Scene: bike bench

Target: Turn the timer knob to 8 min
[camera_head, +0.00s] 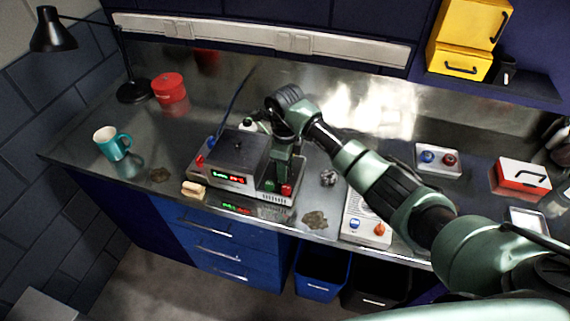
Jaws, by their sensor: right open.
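A grey box device (240,150) with red and green lit digits on its front stands in the middle of the metal bench. Its base carries a green knob (269,186) and a red knob (286,190) at the right, and a blue knob (210,142) and a red knob (199,161) at the left. Which one is the timer knob, I cannot tell. My right gripper (279,181) points down at the right-hand knobs, open; contact with a knob cannot be made out. My left gripper is out of view.
A white panel (367,227) with blue and orange knobs lies right of the device, partly under my right arm. A teal mug (111,143), red tin (169,88) and black lamp (132,91) stand left. A tan block (193,190) is near the front edge.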

